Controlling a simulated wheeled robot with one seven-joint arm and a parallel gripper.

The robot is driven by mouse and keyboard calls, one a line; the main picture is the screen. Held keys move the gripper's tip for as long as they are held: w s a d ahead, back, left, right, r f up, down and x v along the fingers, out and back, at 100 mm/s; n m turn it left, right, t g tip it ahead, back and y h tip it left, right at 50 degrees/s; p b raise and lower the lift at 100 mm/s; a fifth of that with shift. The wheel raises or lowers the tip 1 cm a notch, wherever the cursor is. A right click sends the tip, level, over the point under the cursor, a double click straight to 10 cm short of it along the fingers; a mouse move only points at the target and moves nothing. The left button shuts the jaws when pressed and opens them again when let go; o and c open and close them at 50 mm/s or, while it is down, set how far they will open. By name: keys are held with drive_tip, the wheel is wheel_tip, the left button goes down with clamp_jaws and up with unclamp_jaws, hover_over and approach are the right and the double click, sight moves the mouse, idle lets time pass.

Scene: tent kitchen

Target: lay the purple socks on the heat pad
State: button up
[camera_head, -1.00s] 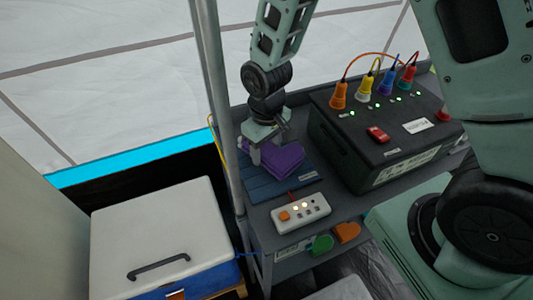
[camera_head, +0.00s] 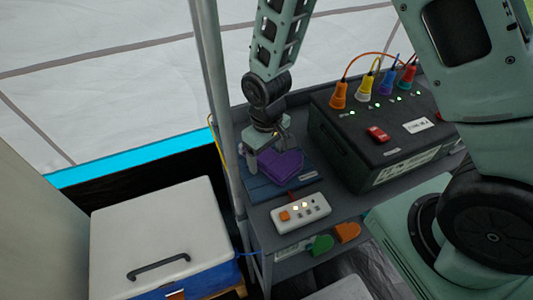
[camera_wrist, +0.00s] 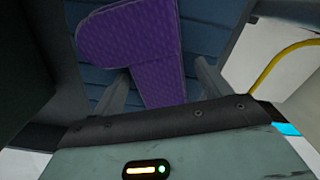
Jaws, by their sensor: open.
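The purple socks (camera_head: 283,165) lie folded on the blue heat pad (camera_head: 262,191) on the grey shelf. In the wrist view the socks (camera_wrist: 135,45) form a bent shape on the ribbed blue pad (camera_wrist: 207,35). My gripper (camera_head: 270,152) is low over the pad's back left part, at the near end of the socks as the wrist view shows it. Its fingers (camera_wrist: 162,78) are spread, one on each side of that end. I cannot tell whether a finger still touches the cloth.
A white control box (camera_head: 300,212) with an orange button sits in front of the pad. A black power box (camera_head: 370,140) with coloured plugs stands to the right. A metal post (camera_head: 222,110) rises close on the left. A white-lidded cooler (camera_head: 155,235) stands lower left.

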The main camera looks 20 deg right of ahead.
sight(267, 156)
wheel_tip(267, 156, up, 12)
idle(0.4)
idle(0.3)
drive_tip(key=s+d+r+m+t, duration=0.1)
drive_tip(key=s+d+r+m, duration=0.15)
drive_tip(key=d, duration=0.45)
drive_tip(key=s+d+r+m+t, duration=0.2)
drive_tip(key=s+d+r, duration=0.1)
drive_tip(key=d, duration=0.4)
drive_tip(key=s+a+r+n+g+p, duration=0.1)
drive_tip(key=s+a+r+n+p, duration=0.1)
drive_tip(key=s+a, duration=0.4)
drive_tip(key=s+a+r+n+g+p, duration=0.2)
drive_tip(key=s+a+n, duration=0.3)
drive_tip(key=a, duration=0.7)
drive_tip(key=s+r, duration=0.1)
drive_tip(key=s, duration=0.1)
drive_tip(key=shift+s+a+r+y, duration=0.2)
drive_tip(key=shift+s+r+y, duration=0.1)
drive_tip(key=shift+r, duration=0.05)
drive_tip(key=shift+n, duration=0.25)
